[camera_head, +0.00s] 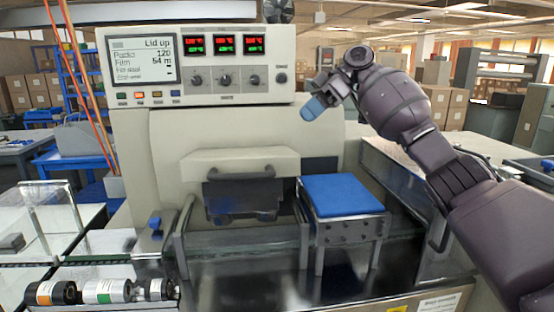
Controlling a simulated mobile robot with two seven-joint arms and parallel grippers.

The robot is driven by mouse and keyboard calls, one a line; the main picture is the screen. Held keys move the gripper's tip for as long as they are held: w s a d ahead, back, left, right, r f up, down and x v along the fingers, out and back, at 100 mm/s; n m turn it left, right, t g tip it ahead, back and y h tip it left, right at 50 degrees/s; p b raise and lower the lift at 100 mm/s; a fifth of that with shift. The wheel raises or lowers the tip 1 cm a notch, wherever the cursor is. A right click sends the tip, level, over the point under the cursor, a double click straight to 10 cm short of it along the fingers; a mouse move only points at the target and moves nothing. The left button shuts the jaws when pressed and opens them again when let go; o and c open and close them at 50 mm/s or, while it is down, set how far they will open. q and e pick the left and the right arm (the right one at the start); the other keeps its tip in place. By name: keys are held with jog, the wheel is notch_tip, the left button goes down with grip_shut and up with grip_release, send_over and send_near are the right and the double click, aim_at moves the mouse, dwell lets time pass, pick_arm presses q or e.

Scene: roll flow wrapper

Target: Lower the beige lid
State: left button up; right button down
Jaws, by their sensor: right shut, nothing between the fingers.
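The flow wrapper's display (141,58) reads "Lid up". A beige lid (240,162) with a rounded front edge sits raised over the dark sealing unit (241,196) in the middle of the machine. A wider beige panel (230,128) stands behind it. My right gripper (314,107), with a blue tip, is shut and empty. It is above and to the right of the lid, in front of the panel's upper right part, apart from the lid. My left gripper is not in view.
A blue-topped metal stand (341,194) is right of the lid. Black-ended rolls (105,291) lie at the front left. Clear guards (52,210) stand at the left. The control panel (225,55) rises above, and a steel deck (300,280) runs along the front.

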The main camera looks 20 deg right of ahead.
jog(key=s+d+f+x, duration=0.1)
jog(key=f+x, duration=0.1)
jog(key=x, duration=1)
jog(key=shift+f, duration=0.3)
jog(key=shift+w, duration=0.15)
jog(key=shift+f, duration=0.1)
